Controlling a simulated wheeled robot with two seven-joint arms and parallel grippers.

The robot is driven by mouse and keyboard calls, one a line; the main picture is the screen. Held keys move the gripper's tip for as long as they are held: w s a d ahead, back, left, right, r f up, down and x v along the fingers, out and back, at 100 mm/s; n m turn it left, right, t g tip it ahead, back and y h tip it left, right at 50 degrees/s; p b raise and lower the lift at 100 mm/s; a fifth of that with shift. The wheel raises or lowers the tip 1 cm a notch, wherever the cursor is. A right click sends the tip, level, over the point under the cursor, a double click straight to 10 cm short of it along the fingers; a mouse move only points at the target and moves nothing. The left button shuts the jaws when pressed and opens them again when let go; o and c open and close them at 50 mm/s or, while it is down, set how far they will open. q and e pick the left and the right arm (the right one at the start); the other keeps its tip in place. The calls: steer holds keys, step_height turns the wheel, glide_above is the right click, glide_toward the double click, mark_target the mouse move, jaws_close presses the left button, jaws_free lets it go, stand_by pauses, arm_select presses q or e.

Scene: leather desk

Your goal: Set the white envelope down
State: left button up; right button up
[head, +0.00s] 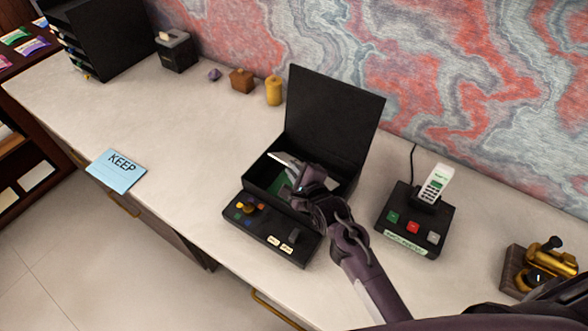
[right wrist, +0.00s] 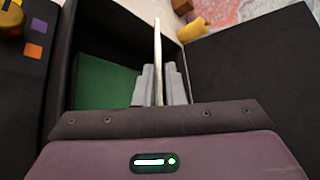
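The white envelope (head: 283,158) is edge-on between the fingers of my right gripper (head: 297,178), inside the open black box (head: 262,172). In the right wrist view the envelope (right wrist: 157,45) stands upright as a thin pale strip, and the grey fingers of the gripper (right wrist: 159,84) are closed on it from both sides. Something flat and green (right wrist: 103,95) lies on the box floor to the left of the envelope. I cannot tell whether the envelope's lower edge touches the floor. My left gripper is not in view.
The box's raised lid (head: 335,110) stands behind, and a control panel (head: 270,228) is in front. A phone on a black base (head: 412,220) is to the right. A blue KEEP card (head: 116,171) lies at the desk's front edge.

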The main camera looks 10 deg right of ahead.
steer(key=o, duration=0.3)
steer(key=shift+r, duration=0.1)
steer(key=shift+r+b+v, duration=0.25)
steer(key=shift+b+v, duration=0.1)
steer(key=shift+v, duration=2.75)
steer(key=shift+r+b+v, duration=0.2)
steer(key=shift+b+v, duration=0.1)
steer(key=shift+v, duration=2.8)
steer(key=shift+w, duration=0.15)
